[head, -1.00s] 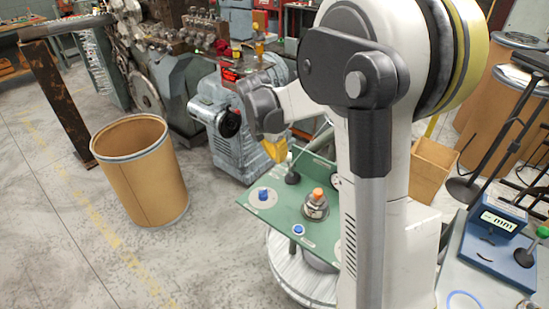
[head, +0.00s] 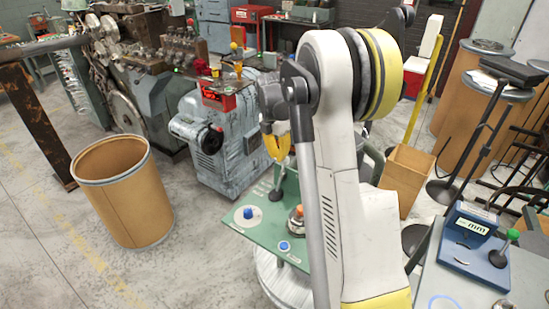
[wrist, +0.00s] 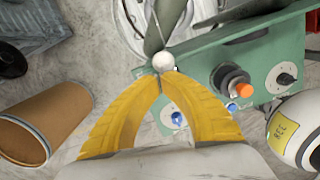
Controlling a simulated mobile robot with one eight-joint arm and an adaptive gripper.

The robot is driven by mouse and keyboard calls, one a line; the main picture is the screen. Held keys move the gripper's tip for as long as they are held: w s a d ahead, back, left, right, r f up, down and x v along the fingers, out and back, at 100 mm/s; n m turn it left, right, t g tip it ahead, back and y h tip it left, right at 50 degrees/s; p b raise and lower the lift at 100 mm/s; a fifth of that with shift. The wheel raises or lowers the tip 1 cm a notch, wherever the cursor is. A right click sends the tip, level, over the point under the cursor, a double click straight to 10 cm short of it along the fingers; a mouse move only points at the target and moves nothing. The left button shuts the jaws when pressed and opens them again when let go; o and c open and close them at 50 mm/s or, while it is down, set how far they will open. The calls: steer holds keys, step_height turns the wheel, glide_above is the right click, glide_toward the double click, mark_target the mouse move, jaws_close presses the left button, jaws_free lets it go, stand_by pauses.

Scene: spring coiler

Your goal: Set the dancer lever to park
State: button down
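The dancer lever appears to be the thin rod (head: 280,178) rising from a dark base on the green panel (head: 236,228). A white ball (wrist: 163,61), likely its knob, shows in the wrist view. My gripper (head: 279,158) is over the panel's back edge, by the top of the rod. In the wrist view the yellow fingertips of my gripper (wrist: 160,79) meet just short of the ball, with nothing visible between them. Whether they touch the ball cannot be told. The park mark cannot be made out.
The panel carries a blue knob (head: 248,213), an orange-topped knob (head: 297,213) and a small blue button (head: 284,246). A brown drum (head: 122,195) stands on the floor at left. A grey machine (head: 212,140) is behind. A bench with a blue gauge (head: 474,245) is at right.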

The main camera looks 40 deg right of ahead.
steer(key=shift+w+d, duration=0.1)
steer(key=shift+d, duration=0.1)
stand_by(0.5)
step_height(320, 180, up, 12)
steer(key=a, duration=0.1)
stand_by(0.3)
steer(key=shift+a, duration=0.15)
stand_by(0.3)
